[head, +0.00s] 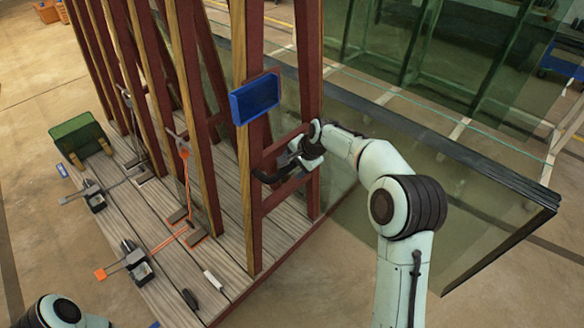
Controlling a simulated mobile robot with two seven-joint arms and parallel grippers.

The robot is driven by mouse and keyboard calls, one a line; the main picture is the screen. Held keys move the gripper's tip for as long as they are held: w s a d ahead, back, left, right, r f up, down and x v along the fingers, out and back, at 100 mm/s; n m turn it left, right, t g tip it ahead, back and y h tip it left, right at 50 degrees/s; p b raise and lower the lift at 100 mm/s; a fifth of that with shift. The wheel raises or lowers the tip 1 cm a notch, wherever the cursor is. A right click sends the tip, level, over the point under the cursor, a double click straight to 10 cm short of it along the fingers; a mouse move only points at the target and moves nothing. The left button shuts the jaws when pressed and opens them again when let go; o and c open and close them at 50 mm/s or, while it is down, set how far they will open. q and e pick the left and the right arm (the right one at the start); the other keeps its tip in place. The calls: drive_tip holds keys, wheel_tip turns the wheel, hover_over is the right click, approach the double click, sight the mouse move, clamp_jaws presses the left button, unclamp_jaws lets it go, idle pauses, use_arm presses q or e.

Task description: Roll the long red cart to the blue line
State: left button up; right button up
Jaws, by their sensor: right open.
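The long red cart has a grey wooden plank deck (225,255) and tall dark red uprights (311,60) faced with wood. It runs from the lower middle to the upper left. My right gripper (290,163) is open at the near end frame of the cart, beside its red crossbars. A dark curved part shows by the fingers; I cannot tell whether the fingers touch the frame. Part of my left arm (60,312) shows at the bottom left, and its gripper is out of the picture. I cannot make out a blue line on the floor.
A blue box (255,98) is fixed on an upright. A green bin (80,138), clamps and orange straps (168,240) lie on the deck. Large glass panes (460,190) lean along the cart's right side. Open concrete floor (35,220) lies to the left.

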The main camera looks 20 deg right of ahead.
drive_tip(key=v, duration=0.7)
drive_tip(key=shift+s+r, duration=0.2)
drive_tip(key=shift+r, duration=0.1)
idle(0.3)
